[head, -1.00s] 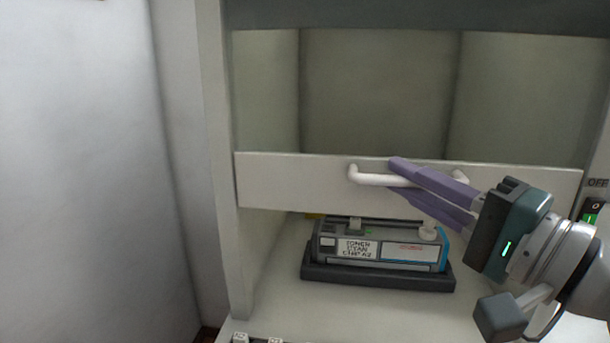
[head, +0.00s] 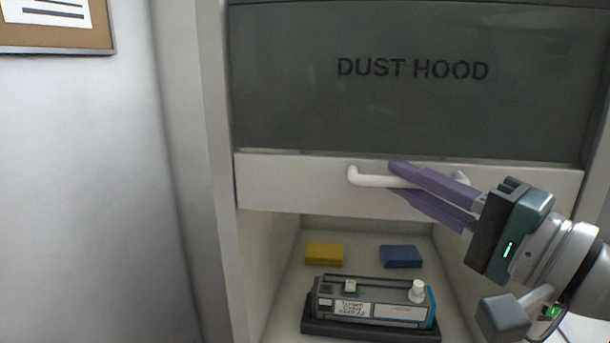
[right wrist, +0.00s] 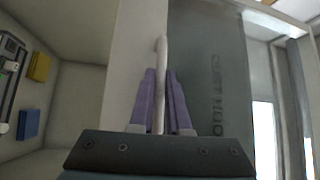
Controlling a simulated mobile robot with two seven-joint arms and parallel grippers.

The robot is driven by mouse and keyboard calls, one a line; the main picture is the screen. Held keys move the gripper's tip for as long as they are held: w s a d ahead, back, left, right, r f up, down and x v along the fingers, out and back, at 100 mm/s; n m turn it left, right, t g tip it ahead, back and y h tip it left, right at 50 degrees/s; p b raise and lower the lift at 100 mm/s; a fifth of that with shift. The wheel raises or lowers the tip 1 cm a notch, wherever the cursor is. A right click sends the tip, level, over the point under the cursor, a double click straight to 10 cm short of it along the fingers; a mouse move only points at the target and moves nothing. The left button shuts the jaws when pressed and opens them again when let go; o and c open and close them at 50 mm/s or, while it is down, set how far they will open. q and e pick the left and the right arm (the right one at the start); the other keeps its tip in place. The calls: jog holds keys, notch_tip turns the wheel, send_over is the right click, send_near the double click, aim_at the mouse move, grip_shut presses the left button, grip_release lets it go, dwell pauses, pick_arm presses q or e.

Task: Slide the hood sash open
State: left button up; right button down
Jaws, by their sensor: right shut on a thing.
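The hood sash (head: 300,196) is a pale horizontal rail with a dark glass pane (head: 410,105) above it, lettered "DUST HOOD". A white bar handle (head: 372,180) runs along the rail. My right gripper (head: 400,180) has its purple fingers above and below the handle and is shut on it. In the right wrist view the handle (right wrist: 160,90) passes between the two fingers. The hood is open below the rail. My left gripper is not in view.
Inside the hood, a grey toner cartridge (head: 375,304) sits in a black tray (head: 370,331). Behind it lie a yellow block (head: 324,254) and a blue block (head: 401,257). A notice board (head: 60,48) hangs on the left wall.

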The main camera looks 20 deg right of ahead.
jog(key=c, duration=1.2)
grip_release()
jog(key=shift+o, duration=0.2)
jog(key=b+v, duration=0.2)
jog(key=v, duration=0.8)
